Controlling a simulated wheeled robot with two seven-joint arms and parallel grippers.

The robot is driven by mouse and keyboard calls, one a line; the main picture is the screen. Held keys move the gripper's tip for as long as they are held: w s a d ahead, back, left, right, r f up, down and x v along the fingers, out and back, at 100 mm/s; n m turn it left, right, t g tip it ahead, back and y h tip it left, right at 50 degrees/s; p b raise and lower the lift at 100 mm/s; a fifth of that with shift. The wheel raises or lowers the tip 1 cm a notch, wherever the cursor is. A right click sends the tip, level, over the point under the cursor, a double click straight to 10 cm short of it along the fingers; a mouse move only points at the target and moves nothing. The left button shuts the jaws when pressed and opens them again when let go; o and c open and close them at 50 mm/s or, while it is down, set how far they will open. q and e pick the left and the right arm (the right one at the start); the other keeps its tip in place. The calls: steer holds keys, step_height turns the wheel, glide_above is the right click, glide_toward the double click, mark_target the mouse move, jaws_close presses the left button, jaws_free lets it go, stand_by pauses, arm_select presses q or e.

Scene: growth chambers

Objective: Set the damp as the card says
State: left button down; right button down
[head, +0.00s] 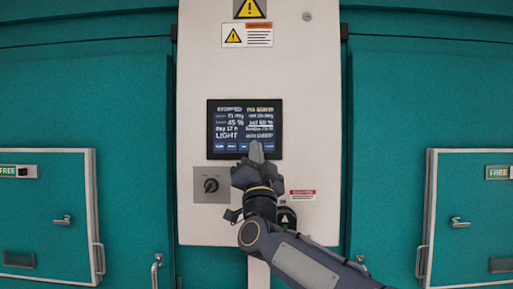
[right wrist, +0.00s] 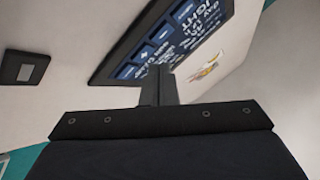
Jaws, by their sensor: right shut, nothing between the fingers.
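The dark screen (head: 243,115) is on the pale control panel between two teal chambers. Its small text reads roughly "45 %", "set 60 %" (underlined) and "LIGHT"; the rest is hard to read. A row of blue buttons (head: 226,146) runs along its bottom edge. My right gripper (head: 256,150) is shut and empty, its tips in front of the lower right part of the screen and hiding some buttons. In the right wrist view the shut fingers (right wrist: 158,86) reach the edge of the screen (right wrist: 165,38); I cannot tell whether they touch. I make out no card. My left gripper is out of view.
A rotary knob on a grey plate (head: 211,185) sits below the screen at left. Another dark knob (head: 287,217) is partly behind my right arm. Warning labels (head: 247,35) are above. Small chamber doors marked "FREE" (head: 45,215) (head: 470,220) flank the panel.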

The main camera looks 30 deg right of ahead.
steer(key=shift+w+d, duration=0.1)
steer(key=shift+w, duration=0.1)
stand_by(0.5)
steer(key=shift+w+d, duration=0.1)
steer(key=shift+w, duration=0.1)
steer(key=shift+w+d, duration=0.2)
steer(key=shift+w, duration=0.05)
stand_by(0.6)
steer(key=shift+s, duration=0.1)
steer(key=shift+s+a+f+b, duration=0.1)
steer(key=shift+s+a+b, duration=0.2)
steer(key=shift+b, duration=0.2)
steer(key=shift+s+a, duration=0.1)
steer(key=shift+s, duration=0.15)
